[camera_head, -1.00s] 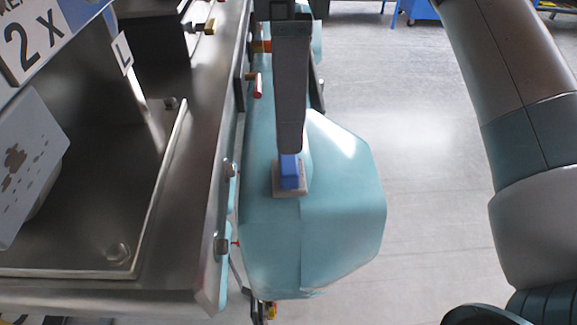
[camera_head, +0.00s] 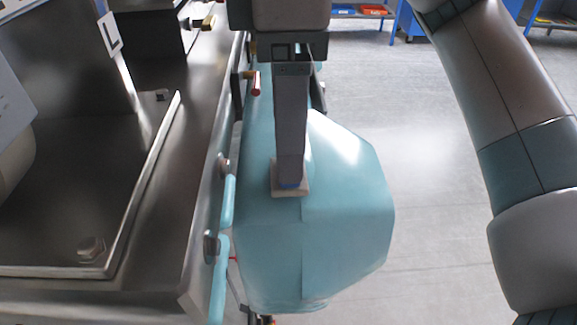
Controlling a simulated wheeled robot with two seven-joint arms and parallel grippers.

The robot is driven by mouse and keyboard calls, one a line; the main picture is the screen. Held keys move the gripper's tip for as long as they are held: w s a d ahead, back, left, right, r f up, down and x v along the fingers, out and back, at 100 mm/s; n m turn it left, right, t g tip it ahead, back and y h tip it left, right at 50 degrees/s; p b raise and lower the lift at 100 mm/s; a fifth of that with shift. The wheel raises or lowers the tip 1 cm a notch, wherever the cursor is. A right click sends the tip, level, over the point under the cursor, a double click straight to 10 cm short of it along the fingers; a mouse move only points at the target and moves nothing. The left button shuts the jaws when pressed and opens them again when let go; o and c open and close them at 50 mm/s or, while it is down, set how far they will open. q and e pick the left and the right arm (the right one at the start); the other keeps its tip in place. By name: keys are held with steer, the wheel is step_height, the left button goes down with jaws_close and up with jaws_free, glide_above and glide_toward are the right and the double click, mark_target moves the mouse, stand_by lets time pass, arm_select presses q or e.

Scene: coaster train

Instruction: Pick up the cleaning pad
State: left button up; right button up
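My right gripper (camera_head: 290,176) comes down from the top of the picture. My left gripper is not in view.
A steel machine frame (camera_head: 165,245) with a raised edge and bolts fills the left side. Open grey floor (camera_head: 430,150) lies to the right.

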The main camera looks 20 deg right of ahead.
steer(key=shift+w+d+f+b, duration=0.1)
steer(key=shift+d+f+b, duration=0.05)
steer(key=shift+f+b, duration=2.2)
steer(key=shift+f+p, duration=0.15)
steer(key=shift+p, duration=0.15)
steer(key=c, duration=1.1)
